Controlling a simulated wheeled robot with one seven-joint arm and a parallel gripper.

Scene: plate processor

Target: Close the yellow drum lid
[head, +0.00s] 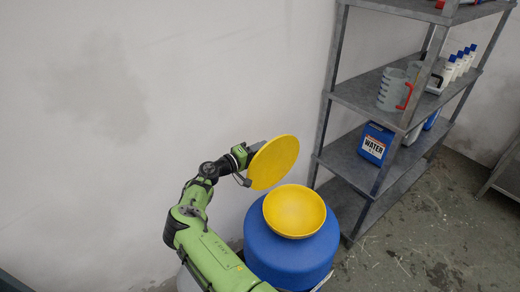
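The yellow drum lid (274,162) is a round disc, standing open and steeply tilted above the back left of the yellow funnel (294,211). The wide, round funnel sits on top of the blue drum (290,256). My gripper (247,156) is at the left edge of the lid, partly behind it. The lid hides the fingertips, so I cannot tell whether they touch it or are open or shut. Any hinge between lid and funnel is not clearly visible.
A grey metal shelf (345,96) stands right of the drum, holding a blue WATER container (375,143), clear jugs (393,90) and several white bottles (459,64). A plain wall (150,120) is behind the arm. Open floor (440,235) lies to the right.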

